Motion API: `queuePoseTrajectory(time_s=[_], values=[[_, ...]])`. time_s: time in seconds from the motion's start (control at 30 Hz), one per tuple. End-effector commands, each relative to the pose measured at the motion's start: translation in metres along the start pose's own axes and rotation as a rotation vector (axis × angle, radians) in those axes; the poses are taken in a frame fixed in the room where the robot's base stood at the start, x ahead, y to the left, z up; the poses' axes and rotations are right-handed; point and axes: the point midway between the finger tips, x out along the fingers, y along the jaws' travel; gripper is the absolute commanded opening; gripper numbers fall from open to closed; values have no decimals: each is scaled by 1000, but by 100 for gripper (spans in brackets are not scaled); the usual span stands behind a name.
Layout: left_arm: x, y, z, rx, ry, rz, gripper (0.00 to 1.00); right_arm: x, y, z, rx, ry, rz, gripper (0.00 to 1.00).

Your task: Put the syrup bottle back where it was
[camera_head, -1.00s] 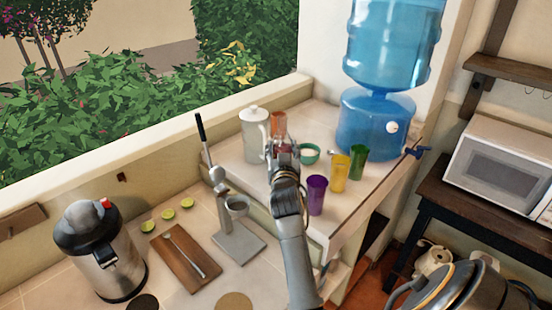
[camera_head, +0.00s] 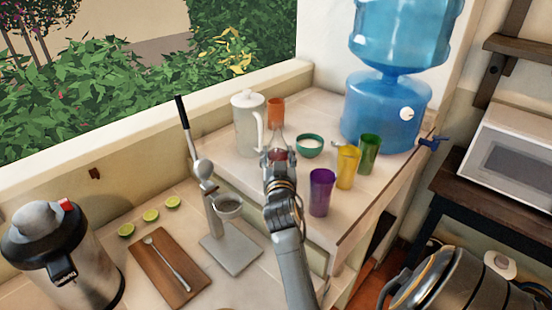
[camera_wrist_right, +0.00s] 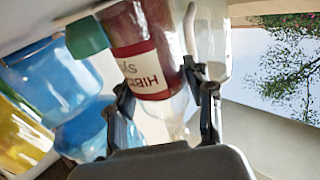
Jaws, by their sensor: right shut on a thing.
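My right gripper (camera_head: 278,160) is shut around the bottle, over the raised tiled ledge (camera_head: 225,150). In the right wrist view its fingers (camera_wrist_right: 165,100) lie on either side of the bottle. The gripper hides the bottle's lower part in the head view, so I cannot tell whether its base touches the ledge. My left gripper is not in view.
A white pitcher (camera_head: 248,128) and an orange cup (camera_head: 276,109) stand behind the bottle. A green bowl (camera_head: 310,147) and purple (camera_head: 321,192), yellow (camera_head: 347,167) and green (camera_head: 369,154) cups stand to its right. A lever press (camera_head: 228,230) stands at lower left.

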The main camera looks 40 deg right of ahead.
Motion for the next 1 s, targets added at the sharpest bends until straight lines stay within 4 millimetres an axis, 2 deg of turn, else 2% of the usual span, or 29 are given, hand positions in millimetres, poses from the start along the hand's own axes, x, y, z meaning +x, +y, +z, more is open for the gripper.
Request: queuePoseTrajectory(time_s=[0.13,0.37,0.4,0.47,0.5,1.0], values=[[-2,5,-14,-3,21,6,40,0,0,0,0,-4,0,0],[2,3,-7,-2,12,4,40,0,0,5,0,-3,0,0],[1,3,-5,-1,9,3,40,0,0,5,0,-7,1,60],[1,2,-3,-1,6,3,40,0,0,5,0,-7,1,72],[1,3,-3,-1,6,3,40,0,0,5,0,-7,1,75],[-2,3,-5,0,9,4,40,1,0,1,-1,-7,-1,75]])
